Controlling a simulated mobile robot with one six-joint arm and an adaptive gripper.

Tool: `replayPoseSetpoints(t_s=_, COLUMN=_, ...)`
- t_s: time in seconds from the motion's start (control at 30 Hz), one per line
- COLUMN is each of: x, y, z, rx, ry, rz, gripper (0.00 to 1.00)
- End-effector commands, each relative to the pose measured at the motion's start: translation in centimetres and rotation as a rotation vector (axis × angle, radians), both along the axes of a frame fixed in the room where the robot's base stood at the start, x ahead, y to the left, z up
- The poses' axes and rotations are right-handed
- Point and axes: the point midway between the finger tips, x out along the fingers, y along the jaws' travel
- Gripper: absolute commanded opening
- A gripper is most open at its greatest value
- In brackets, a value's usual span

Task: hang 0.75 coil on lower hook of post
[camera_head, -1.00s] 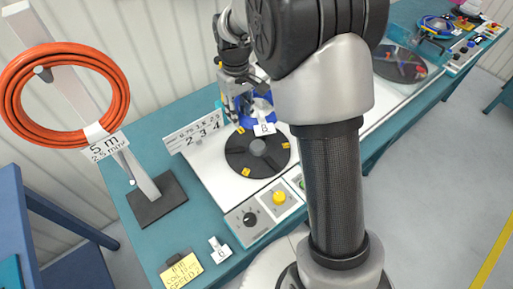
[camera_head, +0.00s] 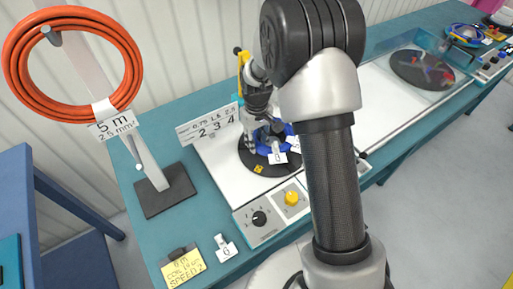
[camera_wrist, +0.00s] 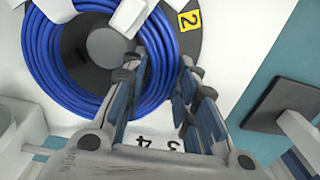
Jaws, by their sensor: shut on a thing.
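The blue coil (camera_wrist: 45,62) lies at the dark round turntable, around its grey hub in the wrist view. It shows partly in the head view (camera_head: 262,150), with white tags on it. My gripper (camera_wrist: 160,78) is shut on the near side of the coil's ring, and it shows in the head view (camera_head: 272,132). Whether the coil touches the disc cannot be told. The grey post (camera_head: 92,82) stands at left on a dark base. Its lower hook (camera_head: 140,167) is bare. An orange coil (camera_head: 20,75) tagged "5 m 2.5 mm²" hangs on the upper hook.
The turntable (camera_head: 248,160) sits on a white machine with a knob and yellow button (camera_head: 291,198). A sign plate (camera_head: 208,127) stands between the post and the turntable. A yellow note (camera_head: 183,268) and a small tag (camera_head: 225,248) lie on the teal bench.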

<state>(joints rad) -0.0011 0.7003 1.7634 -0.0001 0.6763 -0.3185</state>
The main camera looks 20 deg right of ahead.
Motion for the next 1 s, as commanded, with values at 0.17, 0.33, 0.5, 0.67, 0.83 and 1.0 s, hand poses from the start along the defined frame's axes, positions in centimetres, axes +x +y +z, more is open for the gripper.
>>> replayPoseSetpoints(t_s=0.17, x=-0.1, y=0.0, z=-2.7, rx=0.0, ry=0.003, rz=0.0, gripper=0.0)
replayPoseSetpoints(t_s=0.33, x=0.0, y=0.0, z=-3.5, rx=0.0, ry=0.0, rz=0.0, gripper=0.0)
replayPoseSetpoints(t_s=0.5, x=0.0, y=0.0, z=-3.4, rx=0.0, ry=0.0, rz=0.0, gripper=0.0)
replayPoseSetpoints(t_s=0.67, x=0.0, y=0.0, z=-3.8, rx=0.0, ry=0.001, rz=0.0, gripper=0.29)
replayPoseSetpoints(t_s=0.83, x=0.0, y=0.0, z=-3.8, rx=0.0, ry=0.001, rz=0.0, gripper=0.4)
replayPoseSetpoints(t_s=1.0, x=0.0, y=0.0, z=-3.8, rx=0.0, ry=0.001, rz=0.0, gripper=0.47)
